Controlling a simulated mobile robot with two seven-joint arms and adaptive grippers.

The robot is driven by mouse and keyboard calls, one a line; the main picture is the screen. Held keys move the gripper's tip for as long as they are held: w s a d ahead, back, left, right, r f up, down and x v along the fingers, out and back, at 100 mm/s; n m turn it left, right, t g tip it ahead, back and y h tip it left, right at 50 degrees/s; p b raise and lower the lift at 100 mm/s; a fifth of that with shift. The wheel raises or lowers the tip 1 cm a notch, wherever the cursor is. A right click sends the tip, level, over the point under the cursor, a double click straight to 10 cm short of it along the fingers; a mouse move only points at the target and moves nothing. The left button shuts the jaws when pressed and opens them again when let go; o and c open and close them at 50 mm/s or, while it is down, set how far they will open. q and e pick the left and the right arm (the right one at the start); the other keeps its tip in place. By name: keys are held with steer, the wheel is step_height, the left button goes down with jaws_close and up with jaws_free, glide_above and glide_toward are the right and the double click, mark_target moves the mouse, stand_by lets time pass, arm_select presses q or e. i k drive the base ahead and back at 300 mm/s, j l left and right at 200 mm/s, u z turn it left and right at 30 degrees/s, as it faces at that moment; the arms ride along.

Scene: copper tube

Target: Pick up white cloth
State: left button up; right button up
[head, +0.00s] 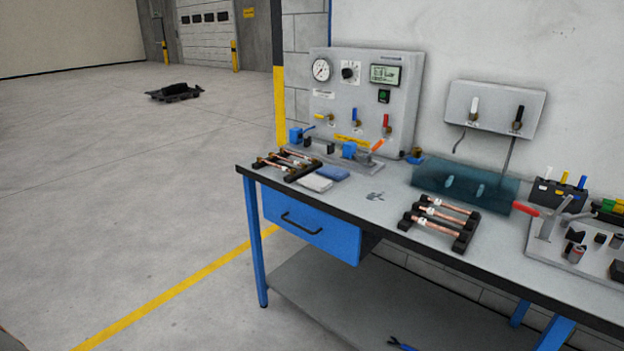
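The white cloth (314,182) lies flat and folded on the workbench (375,211), near its front edge toward the left end. A blue cloth (333,173) lies right beside it, a little behind and to the right. A black rack with copper tubes (286,165) stands just left of and behind the white cloth. Neither of my grippers shows in the head view, so their state cannot be seen.
A grey test panel (365,95) with a gauge stands behind the cloths. A second rack of copper tubes (440,222), a translucent teal box (466,188) and a tool board (580,245) are to the right. A blue drawer (308,222) hangs below. Floor at left is mostly clear.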

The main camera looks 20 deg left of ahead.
mark_target(318, 185)
steer(key=i+j, duration=0.15)
steer(key=j, duration=0.35)
steer(key=i+j, duration=0.1)
steer(key=j, duration=0.35)
steer(key=i+j, duration=0.15)
steer(key=j, duration=0.35)
steer(key=i+j+z, duration=0.1)
steer(key=j, duration=0.4)
steer(key=i+j, duration=0.15)
steer(key=j, duration=0.35)
steer(key=i+j, duration=0.15)
steer(key=j, duration=0.3)
